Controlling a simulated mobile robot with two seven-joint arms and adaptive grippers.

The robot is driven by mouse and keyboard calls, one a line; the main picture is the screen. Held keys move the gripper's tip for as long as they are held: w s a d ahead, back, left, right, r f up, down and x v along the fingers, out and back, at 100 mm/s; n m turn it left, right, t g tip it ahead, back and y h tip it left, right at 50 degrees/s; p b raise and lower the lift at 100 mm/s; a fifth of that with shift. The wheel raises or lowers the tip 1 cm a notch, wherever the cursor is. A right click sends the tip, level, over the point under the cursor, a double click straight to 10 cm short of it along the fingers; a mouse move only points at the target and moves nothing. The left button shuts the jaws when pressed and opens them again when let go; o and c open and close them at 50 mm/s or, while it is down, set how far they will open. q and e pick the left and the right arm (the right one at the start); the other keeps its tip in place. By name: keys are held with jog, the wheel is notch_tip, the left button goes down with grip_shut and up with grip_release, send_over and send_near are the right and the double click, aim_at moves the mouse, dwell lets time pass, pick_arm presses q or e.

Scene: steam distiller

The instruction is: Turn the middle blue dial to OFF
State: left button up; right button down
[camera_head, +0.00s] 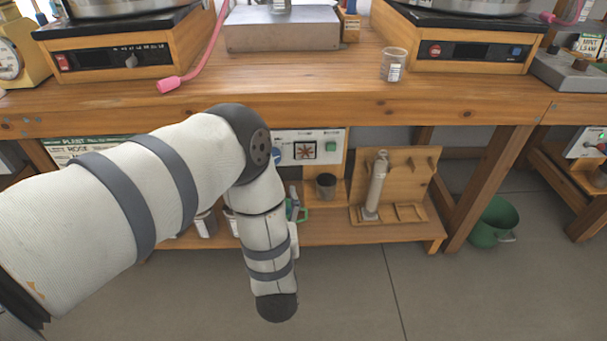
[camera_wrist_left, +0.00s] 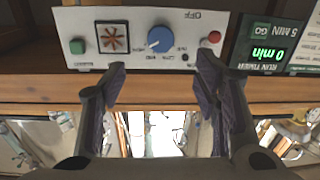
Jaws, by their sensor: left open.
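The blue dial (camera_wrist_left: 160,39) sits in the middle of a white control panel (camera_wrist_left: 70,22), which appears upside down in the left wrist view. The OFF label (camera_wrist_left: 180,14) is above and right of the dial there. A pale pointer mark on the dial points to the lower left, away from OFF. My left gripper (camera_wrist_left: 162,70) is open and empty, its fingers apart on either side below the dial, not visibly touching it. In the head view the panel (camera_head: 335,140) is under the table, partly hidden by my left arm. My right gripper is not in view.
The panel also carries a green button (camera_wrist_left: 77,46), a fan symbol (camera_wrist_left: 113,37) and a red knob (camera_wrist_left: 214,37). A timer display (camera_wrist_left: 268,53) stands beside it. In the head view the table edge (camera_head: 400,107) overhangs the panel, and a wooden stand (camera_head: 410,175) is to its right.

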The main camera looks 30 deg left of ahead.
pick_arm(q)
jog(key=b+x, duration=0.1)
jog(key=x, duration=1.1)
jog(key=shift+w+r+b, duration=0.2)
jog(key=shift+b, duration=0.2)
jog(key=c, duration=1.1)
